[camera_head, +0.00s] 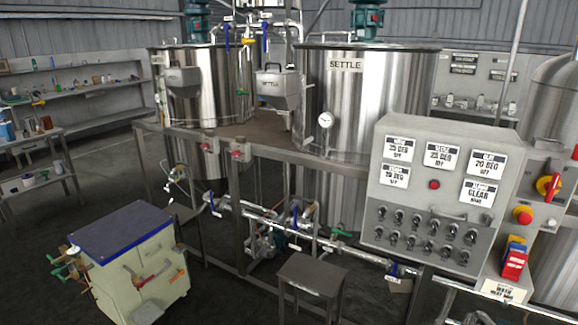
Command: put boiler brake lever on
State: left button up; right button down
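A cream cabinet on the floor (135,295) with a dark blue top stands at the lower left. On its front are a red-handled lever (133,277) and a grey handle (157,271). Several brass and green valve fittings (75,262) stick out of its left side. No label on it can be read, so I cannot tell whether it is the boiler or which handle is its brake lever. Neither of my grippers shows in the head view.
A grey control panel (405,222) with several switches stands at the right. Two steel tanks, the right one marked SETTLE (398,100), stand behind a metal frame with pipes. A small dark stool (312,272) stands front centre. Shelves line the left wall. Open floor lies between cabinet and stool.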

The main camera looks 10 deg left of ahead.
aim_at(176, 278)
jog(key=i+j+u, duration=0.1)
jog(key=i+u, duration=0.2)
jog(key=u, duration=0.15)
jog(key=i+u, duration=0.3)
jog(key=u, duration=0.15)
jog(key=i+u, duration=0.3)
jog(key=u, duration=0.15)
jog(key=i+j+u, duration=0.1)
jog(key=i+u, duration=0.15)
jog(key=i, duration=0.7)
jog(key=i+j+z, duration=0.2)
jog(key=i, duration=0.15)
jog(key=i+j+z, duration=0.2)
jog(key=i, duration=0.15)
jog(key=l, duration=0.1)
